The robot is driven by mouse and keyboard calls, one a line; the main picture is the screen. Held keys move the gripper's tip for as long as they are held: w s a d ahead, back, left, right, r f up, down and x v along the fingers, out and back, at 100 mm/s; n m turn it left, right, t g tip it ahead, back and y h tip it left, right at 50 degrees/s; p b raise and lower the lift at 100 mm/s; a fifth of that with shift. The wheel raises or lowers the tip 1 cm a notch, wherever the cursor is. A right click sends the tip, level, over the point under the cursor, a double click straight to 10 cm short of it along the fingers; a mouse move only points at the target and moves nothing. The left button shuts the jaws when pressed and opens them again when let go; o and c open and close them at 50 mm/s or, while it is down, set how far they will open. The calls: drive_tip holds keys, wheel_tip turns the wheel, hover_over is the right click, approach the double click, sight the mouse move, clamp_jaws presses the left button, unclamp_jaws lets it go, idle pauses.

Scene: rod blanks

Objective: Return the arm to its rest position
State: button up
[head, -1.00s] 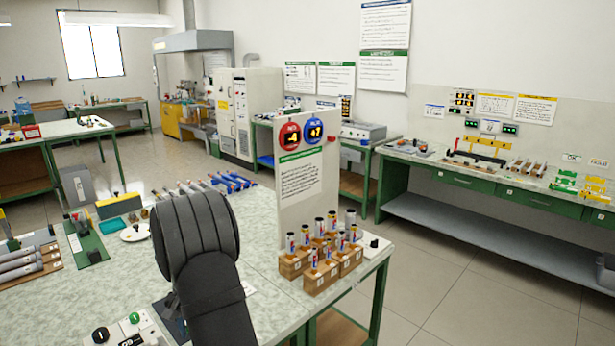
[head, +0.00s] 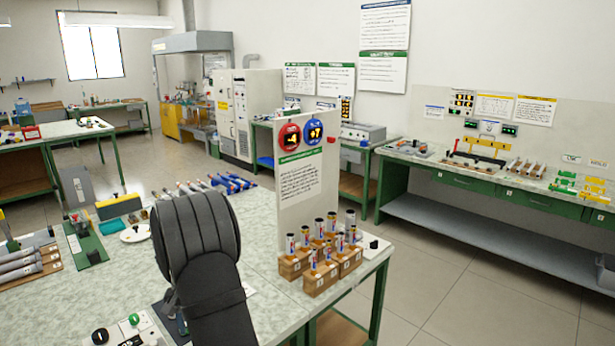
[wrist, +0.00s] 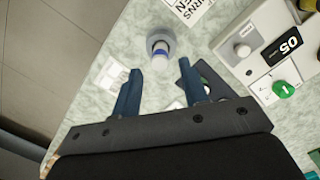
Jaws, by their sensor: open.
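My gripper (wrist: 160,68) shows in the wrist view with its two blue fingers spread apart and nothing between them. A short upright grey-white cylinder with a blue band (wrist: 160,47) stands on the speckled bench just beyond the fingertips, apart from them. In the head view my dark arm rises over the near bench (head: 265,235) and bends down toward its front. The arm hides most of my gripper there.
Wooden blocks (head: 322,280) with several upright rods stand at the bench's right corner, before a white sign board (head: 300,190). A green fixture (head: 88,245) and grey rods (head: 22,268) lie at left.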

wheel_tip(320, 180, up, 7)
drive_tip(key=f, duration=1.1)
drive_tip(key=shift+s+f, duration=0.3)
drive_tip(key=shift+f, duration=0.05)
drive_tip(key=d+r, duration=1.1)
drive_tip(key=s+a+f+n, duration=0.3)
drive_tip(key=s+a+n, duration=0.1)
drive_tip(key=a, duration=0.2)
drive_tip(key=s+a+f+n+h, duration=0.1)
drive_tip(key=s+a+f+n, duration=0.2)
drive_tip(key=a+n, duration=0.2)
drive_tip(key=a, duration=0.2)
drive_tip(key=shift+s+a+f+t, duration=0.2)
drive_tip(key=shift+s+a+t, duration=0.1)
drive_tip(key=shift+s, duration=0.1)
